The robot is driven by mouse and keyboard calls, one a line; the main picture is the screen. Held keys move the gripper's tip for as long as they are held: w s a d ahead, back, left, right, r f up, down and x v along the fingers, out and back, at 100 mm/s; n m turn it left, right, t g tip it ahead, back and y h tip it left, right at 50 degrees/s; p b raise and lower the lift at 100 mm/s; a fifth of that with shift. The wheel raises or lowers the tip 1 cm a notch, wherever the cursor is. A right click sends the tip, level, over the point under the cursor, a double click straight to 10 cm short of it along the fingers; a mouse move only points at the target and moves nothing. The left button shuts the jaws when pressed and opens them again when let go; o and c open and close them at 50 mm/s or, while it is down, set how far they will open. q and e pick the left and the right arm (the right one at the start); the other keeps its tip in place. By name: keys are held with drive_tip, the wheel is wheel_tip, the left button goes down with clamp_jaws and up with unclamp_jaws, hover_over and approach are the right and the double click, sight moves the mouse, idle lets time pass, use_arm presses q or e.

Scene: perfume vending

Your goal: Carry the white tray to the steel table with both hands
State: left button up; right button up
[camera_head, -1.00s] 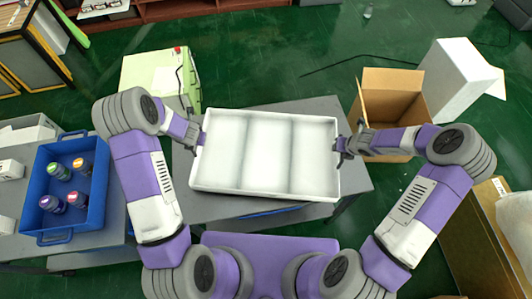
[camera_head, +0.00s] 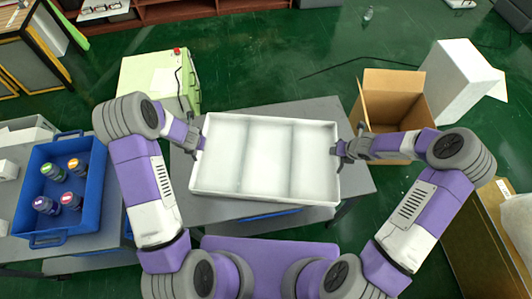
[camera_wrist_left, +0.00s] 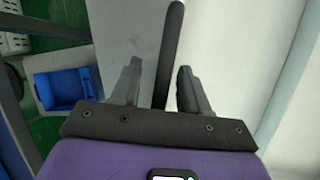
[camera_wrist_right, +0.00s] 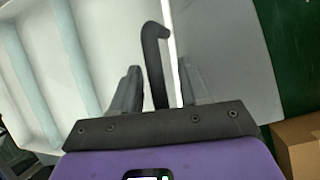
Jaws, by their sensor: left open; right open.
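The white tray (camera_head: 265,203), with three long compartments, is over a grey table (camera_head: 300,108) in the middle of the head view. It looks empty and level; I cannot tell whether it rests on the top. My left gripper (camera_head: 199,141) is at its left end and my right gripper (camera_head: 341,149) at its right end. In the left wrist view a dark handle (camera_wrist_left: 170,45) stands between the open fingers of my left gripper (camera_wrist_left: 160,80). In the right wrist view a dark hooked handle (camera_wrist_right: 153,60) stands between the open fingers of my right gripper (camera_wrist_right: 160,82).
A blue crate (camera_head: 92,205) with several bottles stands on another grey table at the left. A pale green cabinet (camera_head: 150,80) is behind the middle table. An open cardboard box (camera_head: 395,100) and a white box (camera_head: 455,85) stand at the right.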

use_arm(q)
drive_tip(key=v, duration=1.2)
use_arm(e)
drive_tip(key=v, duration=1.2)
idle(0.4)
